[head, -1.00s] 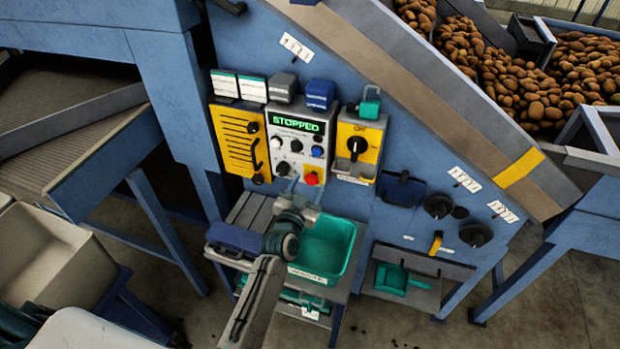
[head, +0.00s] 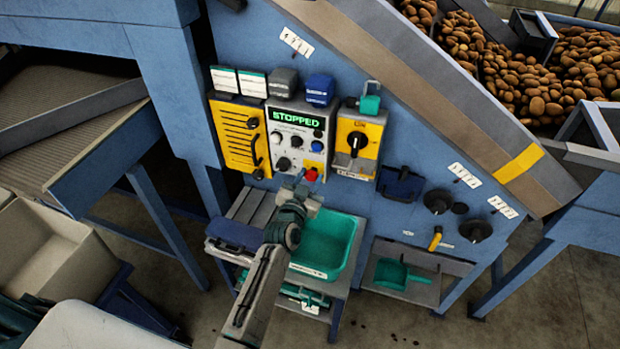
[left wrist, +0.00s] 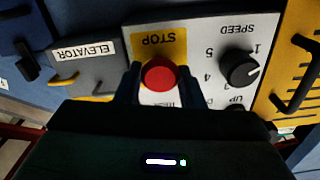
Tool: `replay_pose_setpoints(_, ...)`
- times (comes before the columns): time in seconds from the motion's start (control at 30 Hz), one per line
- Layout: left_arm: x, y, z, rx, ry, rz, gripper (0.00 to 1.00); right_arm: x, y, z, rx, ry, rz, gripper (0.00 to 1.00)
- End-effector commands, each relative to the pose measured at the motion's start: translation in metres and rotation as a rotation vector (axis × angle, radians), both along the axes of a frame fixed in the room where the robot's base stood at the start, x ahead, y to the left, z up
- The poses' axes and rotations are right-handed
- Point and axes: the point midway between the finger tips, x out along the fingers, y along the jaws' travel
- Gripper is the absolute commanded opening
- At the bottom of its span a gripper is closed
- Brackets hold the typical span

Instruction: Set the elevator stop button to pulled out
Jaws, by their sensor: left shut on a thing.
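The elevator stop button is a red mushroom button (left wrist: 159,75) on a yellow STOP plate in the left wrist view; it also shows in the head view (head: 311,175) at the bottom right of the control panel. My left gripper (left wrist: 159,82) has one finger on each side of the red button and is shut on it. The panel's display (head: 297,131) reads STOPPED in green. How far out the button stands cannot be told. My right gripper is not in view.
A yellow box with a black rotary switch (head: 357,144) is right of the panel, and a yellow slotted cover (head: 237,135) is left. A green tray (head: 346,262) stands below on a shelf. A speed knob (left wrist: 239,69) sits beside the button.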

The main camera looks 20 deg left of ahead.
Motion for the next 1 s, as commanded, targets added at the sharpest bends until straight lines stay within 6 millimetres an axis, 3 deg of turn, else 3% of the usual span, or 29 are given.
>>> replay_pose_setpoints(0.13, -0.014, 0.000, -0.003, -0.001, 0.003, -0.001, 0.00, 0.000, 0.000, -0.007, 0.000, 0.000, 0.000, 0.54)
replay_pose_setpoints(0.37, -0.015, 0.000, -0.003, -0.001, 0.005, -0.001, 0.00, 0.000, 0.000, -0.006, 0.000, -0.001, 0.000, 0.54)
replay_pose_setpoints(0.4, -0.015, 0.000, -0.003, -0.001, 0.005, -0.001, 0.39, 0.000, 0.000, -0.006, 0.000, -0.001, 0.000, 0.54)
replay_pose_setpoints(0.5, -0.015, 0.000, -0.002, -0.001, 0.004, -0.001, 0.57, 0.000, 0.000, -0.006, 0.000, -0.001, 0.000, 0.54)
replay_pose_setpoints(0.83, -0.017, 0.001, -0.002, -0.001, 0.002, -0.001, 0.57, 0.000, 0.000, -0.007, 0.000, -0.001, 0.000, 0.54)
replay_pose_setpoints(1.0, -0.039, 0.001, -0.005, -0.001, 0.003, 0.000, 0.57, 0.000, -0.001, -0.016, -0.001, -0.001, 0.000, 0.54)
